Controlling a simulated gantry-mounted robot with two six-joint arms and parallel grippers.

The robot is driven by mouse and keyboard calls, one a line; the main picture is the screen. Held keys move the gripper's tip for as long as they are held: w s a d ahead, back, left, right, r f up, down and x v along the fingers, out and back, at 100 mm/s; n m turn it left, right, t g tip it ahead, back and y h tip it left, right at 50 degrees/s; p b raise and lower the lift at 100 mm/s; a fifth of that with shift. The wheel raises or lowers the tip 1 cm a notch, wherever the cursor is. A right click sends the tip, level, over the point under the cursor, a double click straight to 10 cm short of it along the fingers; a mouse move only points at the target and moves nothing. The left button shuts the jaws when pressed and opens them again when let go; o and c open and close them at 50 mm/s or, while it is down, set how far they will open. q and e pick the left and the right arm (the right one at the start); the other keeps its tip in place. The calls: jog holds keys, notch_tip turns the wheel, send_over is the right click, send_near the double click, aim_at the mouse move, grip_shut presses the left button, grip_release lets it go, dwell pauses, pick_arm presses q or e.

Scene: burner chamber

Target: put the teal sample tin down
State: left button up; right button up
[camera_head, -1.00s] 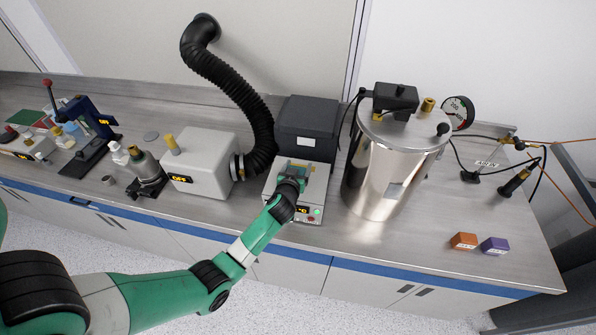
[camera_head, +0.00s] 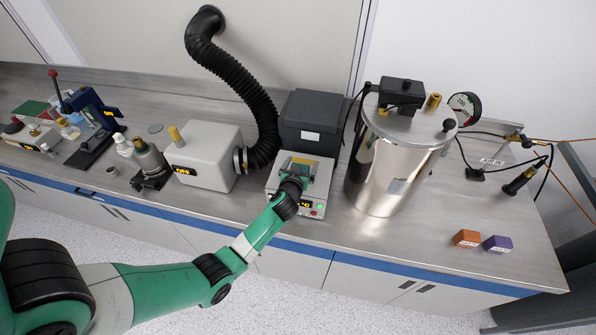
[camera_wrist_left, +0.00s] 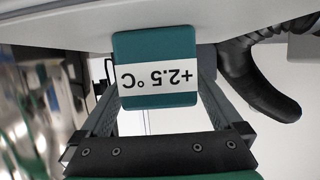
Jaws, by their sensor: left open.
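The teal sample tin (camera_wrist_left: 155,48) fills the middle of the left wrist view, with a white band reading "+2.5 °C" upside down. Its far end meets a pale grey surface (camera_wrist_left: 60,12). My left gripper (camera_head: 299,167) is open, with one finger on each side of the tin. In the head view it is over the small white instrument (camera_head: 312,205) with an orange display, and the wrist mostly hides the tin there. I cannot tell whether the fingers touch the tin. My right gripper is not in view.
A dark grey box (camera_head: 309,122) stands behind the instrument. A white box (camera_head: 212,160) with a black hose (camera_head: 262,105) is to the left, a steel vessel (camera_head: 385,165) close to the right. Orange (camera_head: 466,238) and purple (camera_head: 497,244) blocks lie farther right, with bare bench around them.

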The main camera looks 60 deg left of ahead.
pick_arm(q)
jog(key=p+v, duration=0.1)
jog(key=v, duration=1)
jog(key=shift+s+d, duration=0.2)
jog(key=shift+d, duration=0.1)
